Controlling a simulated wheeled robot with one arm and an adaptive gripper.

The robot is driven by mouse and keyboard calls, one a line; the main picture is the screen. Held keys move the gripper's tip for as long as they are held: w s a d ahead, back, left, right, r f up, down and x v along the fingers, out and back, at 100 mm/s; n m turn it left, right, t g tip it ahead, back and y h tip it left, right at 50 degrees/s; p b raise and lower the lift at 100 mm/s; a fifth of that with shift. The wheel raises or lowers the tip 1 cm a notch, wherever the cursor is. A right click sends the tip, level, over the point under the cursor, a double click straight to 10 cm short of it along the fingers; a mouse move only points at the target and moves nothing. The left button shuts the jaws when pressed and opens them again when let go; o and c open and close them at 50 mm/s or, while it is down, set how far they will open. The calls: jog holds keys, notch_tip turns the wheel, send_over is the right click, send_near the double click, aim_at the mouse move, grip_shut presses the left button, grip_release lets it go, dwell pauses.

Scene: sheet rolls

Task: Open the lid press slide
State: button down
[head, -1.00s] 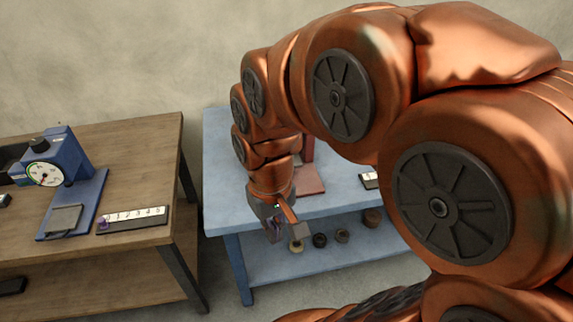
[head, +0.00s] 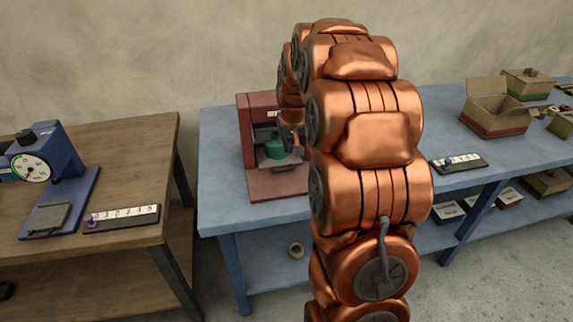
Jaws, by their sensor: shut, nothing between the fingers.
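The red lid press (head: 257,108) stands on the blue table, with its base plate reaching toward the table's front edge. A green round piece (head: 274,149) sits on a dark grey slide plate (head: 277,164) in the press opening. My gripper (head: 298,153) is shut with nothing held, at the right side of the press opening, close to the green piece. I cannot tell whether it touches the slide. My arm hides the right part of the press and most of the gripper.
On the blue table (head: 222,180), a numbered strip (head: 459,163) and open cardboard boxes (head: 495,117) lie to the right. A wooden table (head: 135,150) at left holds a blue dial gauge (head: 45,165) and another numbered strip (head: 121,218). A floor gap separates the tables.

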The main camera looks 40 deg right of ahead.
jog(key=shift+d+p+x, duration=0.2)
jog(key=shift+p+x, duration=1.15)
jog(key=shift+x, duration=3.75)
jog(key=s+a+b, duration=0.1)
jog(key=s, duration=0.3)
jog(key=s+a+b, duration=0.2)
jog(key=s, duration=0.2)
jog(key=s+a+b, duration=0.2)
jog(key=s, duration=0.2)
jog(key=shift+a, duration=0.1)
jog(key=shift+r, duration=0.1)
